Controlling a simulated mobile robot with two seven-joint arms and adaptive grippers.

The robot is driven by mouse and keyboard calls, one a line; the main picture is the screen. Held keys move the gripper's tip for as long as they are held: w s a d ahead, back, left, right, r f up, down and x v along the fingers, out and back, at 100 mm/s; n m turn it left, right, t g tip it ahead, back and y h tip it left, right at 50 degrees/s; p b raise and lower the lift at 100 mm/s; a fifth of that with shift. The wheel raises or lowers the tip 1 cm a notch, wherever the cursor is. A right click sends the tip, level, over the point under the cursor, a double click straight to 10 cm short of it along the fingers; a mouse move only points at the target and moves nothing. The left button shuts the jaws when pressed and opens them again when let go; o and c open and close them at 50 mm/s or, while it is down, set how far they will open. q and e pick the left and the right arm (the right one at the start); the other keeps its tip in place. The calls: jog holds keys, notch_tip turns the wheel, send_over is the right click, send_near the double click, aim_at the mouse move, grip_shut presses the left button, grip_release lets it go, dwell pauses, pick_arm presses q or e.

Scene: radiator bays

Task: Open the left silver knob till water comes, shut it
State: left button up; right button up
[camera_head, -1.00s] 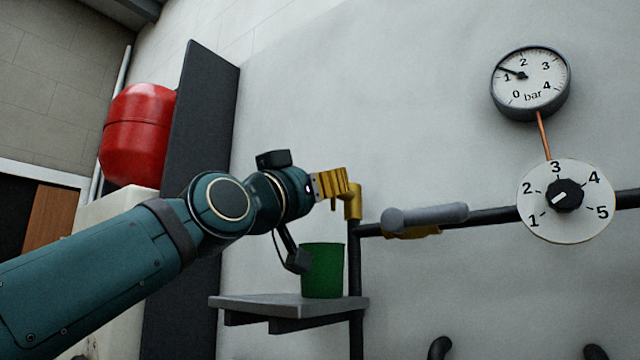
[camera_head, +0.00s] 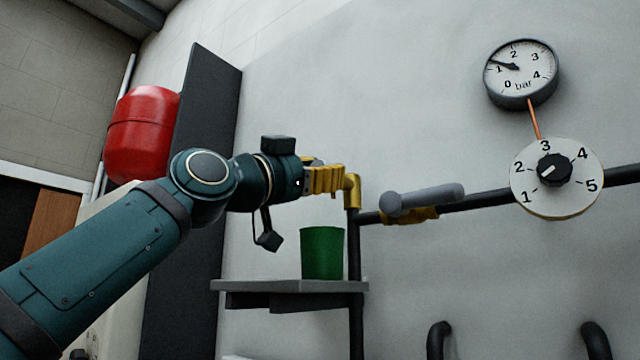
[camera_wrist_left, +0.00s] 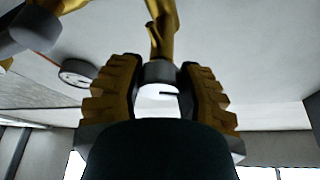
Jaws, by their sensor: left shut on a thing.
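The left silver knob (camera_wrist_left: 160,72) is a short silver cylinder on a brass fitting (camera_wrist_left: 162,30) in the left wrist view. My left gripper (camera_head: 330,180) has its yellow ribbed fingers on both sides of the knob, shut on it. In the head view the fingers and wrist hide most of the knob; only a sliver of silver (camera_head: 314,162) shows above them. The brass elbow (camera_head: 353,190) sits just right of the fingers on the dark pipe. I see no water stream. My right gripper is not in view.
A green cup (camera_head: 322,255) stands upright on a grey shelf (camera_head: 250,286) below the gripper. A grey lever (camera_head: 430,199), a numbered dial (camera_head: 555,195) and a pressure gauge (camera_head: 522,72) are to the right. A dark panel (camera_head: 205,120) and red tank (camera_head: 145,135) are at left.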

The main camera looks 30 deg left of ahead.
pick_arm(q)
jog(key=m+h, duration=0.1)
jog(key=m, duration=0.1)
jog(key=shift+m+g, duration=0.3)
jog(key=shift+r+m+g+h, duration=0.1)
jog(key=shift+m+g+h, duration=0.35)
jog(key=shift+m, duration=0.75)
jog(key=m+g+p, duration=0.1)
jog(key=m, duration=0.1)
jog(key=shift+m+h, duration=0.25)
jog(key=shift+m, duration=0.15)
jog(key=shift+m+g+p, duration=0.35)
jog(key=shift+m+p, duration=0.4)
jog(key=shift+m, duration=0.45)
jog(key=shift+h, duration=0.3)
jog(key=o, duration=1.2)
jog(key=shift+s+a, duration=0.1)
